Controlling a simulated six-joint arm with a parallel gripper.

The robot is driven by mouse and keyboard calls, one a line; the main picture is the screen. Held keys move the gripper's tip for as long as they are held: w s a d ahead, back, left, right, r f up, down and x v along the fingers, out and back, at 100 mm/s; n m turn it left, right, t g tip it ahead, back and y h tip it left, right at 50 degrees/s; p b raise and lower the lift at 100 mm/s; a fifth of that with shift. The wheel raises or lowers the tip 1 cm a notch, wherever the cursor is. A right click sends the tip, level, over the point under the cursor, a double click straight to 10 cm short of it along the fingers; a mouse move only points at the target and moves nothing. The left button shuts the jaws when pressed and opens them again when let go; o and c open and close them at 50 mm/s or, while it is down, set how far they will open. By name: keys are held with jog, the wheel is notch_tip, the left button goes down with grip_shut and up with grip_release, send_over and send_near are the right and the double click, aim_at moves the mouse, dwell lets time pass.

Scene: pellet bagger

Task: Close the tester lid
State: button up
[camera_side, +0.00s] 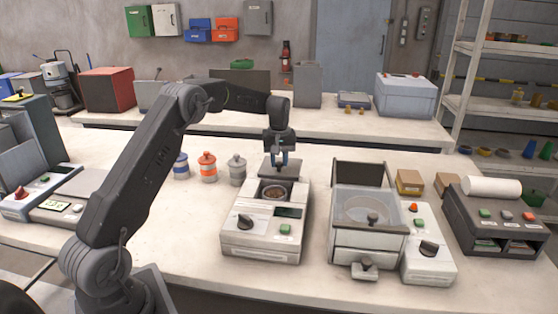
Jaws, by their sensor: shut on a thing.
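The tester (262,240) is a cream box in the middle of the bench, with a dark knob, a small display and a green button on its front. Its round well (274,192) is uncovered and holds brown material. The dark tester lid (266,171) stands raised at the back of the well. My gripper (281,163) points down at the lid's upper edge and is shut on the lid there. The fingertips are small, and the exact grip is hard to see.
Right of the tester stands a machine (366,240) with a raised dark cover and a round pan. Three small jars, one of them orange (207,165), stand behind left. A printer-like unit (500,225) is far right. The front bench strip is clear.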

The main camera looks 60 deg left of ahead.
grip_shut()
jog(key=s+d, duration=0.8)
jog(key=shift+s+d, duration=0.25)
jog(key=shift+d, duration=0.05)
jog(key=o, duration=0.9)
grip_release()
jog(key=shift+c, duration=0.2)
notch_tip(320, 180, up, 14)
